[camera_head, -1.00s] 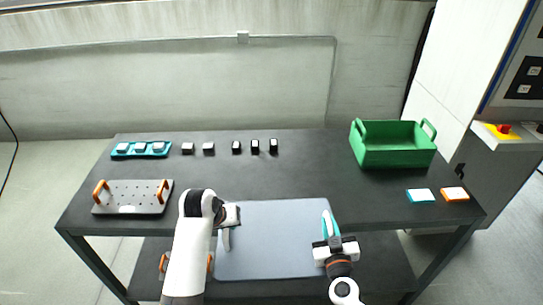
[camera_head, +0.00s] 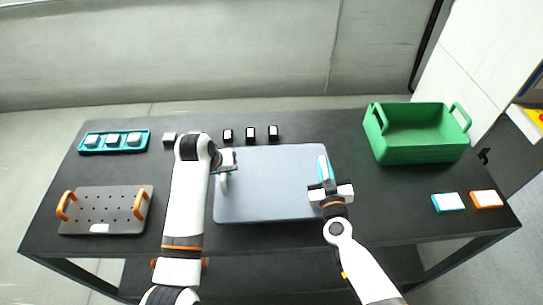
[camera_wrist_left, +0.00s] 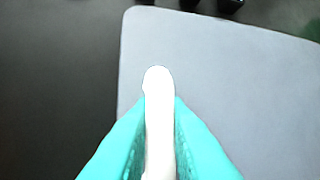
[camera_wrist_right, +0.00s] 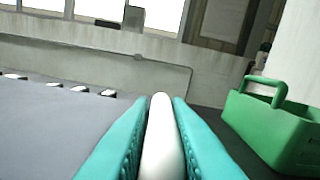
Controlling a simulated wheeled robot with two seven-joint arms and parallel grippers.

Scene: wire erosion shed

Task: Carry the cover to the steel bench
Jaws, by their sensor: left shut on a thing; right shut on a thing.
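The cover is a flat grey-blue panel (camera_head: 270,185) with a white handle at each side, in the middle of the head view over the dark bench (camera_head: 300,128). My left gripper (camera_head: 224,172) is shut on its left handle, which shows white between teal fingers in the left wrist view (camera_wrist_left: 158,120). My right gripper (camera_head: 326,180) is shut on its right handle, seen between the fingers in the right wrist view (camera_wrist_right: 161,140). The panel looks level. I cannot tell whether it touches the bench top.
A green crate (camera_head: 420,152) stands at the back right, with a teal-edged block (camera_head: 448,202) and an orange-edged block (camera_head: 487,199) before it. Several small blocks (camera_head: 250,134) line the back. A teal tray (camera_head: 114,142) and a perforated plate with orange handles (camera_head: 105,212) are at left.

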